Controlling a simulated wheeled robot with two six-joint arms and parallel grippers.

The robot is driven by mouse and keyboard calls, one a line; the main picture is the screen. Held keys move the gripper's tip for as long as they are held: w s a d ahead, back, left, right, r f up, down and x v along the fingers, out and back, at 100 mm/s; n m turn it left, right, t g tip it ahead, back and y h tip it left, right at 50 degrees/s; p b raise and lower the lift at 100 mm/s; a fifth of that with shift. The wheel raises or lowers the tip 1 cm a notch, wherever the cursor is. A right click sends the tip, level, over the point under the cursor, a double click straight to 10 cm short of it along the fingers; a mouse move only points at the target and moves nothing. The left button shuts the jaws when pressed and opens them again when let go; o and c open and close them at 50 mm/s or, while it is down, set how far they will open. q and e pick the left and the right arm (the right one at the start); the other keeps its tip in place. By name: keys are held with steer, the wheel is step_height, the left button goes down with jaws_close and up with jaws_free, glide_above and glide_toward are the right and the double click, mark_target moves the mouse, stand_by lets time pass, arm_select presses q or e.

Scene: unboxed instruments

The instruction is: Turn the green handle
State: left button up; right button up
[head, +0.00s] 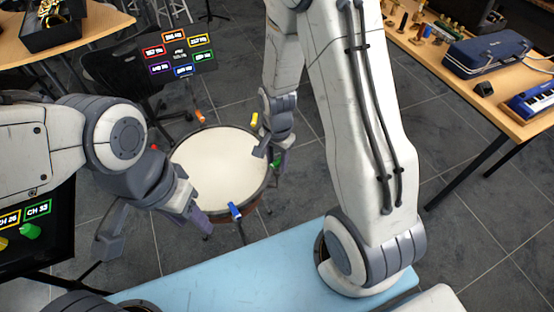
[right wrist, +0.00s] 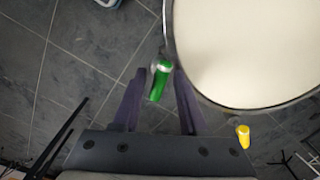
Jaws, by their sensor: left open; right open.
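A round drum with a pale head (head: 218,160) stands on the floor in the middle of the head view. Colored handles sit around its rim. The green handle (head: 277,162) is on its right side, partly hidden by my right gripper (head: 268,153). In the right wrist view the green handle (right wrist: 158,82) shows between the two fingers of my right gripper (right wrist: 161,73), which are open with visible gaps on both sides. The drum rim (right wrist: 168,40) is just beyond and right of the fingers. My left gripper (head: 154,225) is open and empty at the drum's lower left.
Blue (head: 235,211), yellow (head: 254,119), orange (head: 200,117) and red (head: 154,147) handles also ring the drum. A screen with colored labels (head: 178,55) stands behind it. A wooden table with instruments (head: 410,45) is at upper right. A dark panel is at lower left.

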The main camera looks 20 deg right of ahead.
jaws_close()
steer(key=shift+n, duration=0.4)
steer(key=n+p, duration=0.1)
steer(key=n, duration=0.2)
steer(key=n+p, duration=0.1)
steer(key=n, duration=0.7)
steer(key=shift+w+p, duration=0.1)
steer(key=shift+p, duration=0.2)
steer(key=shift+n, duration=2)
steer(key=shift+p, duration=0.3)
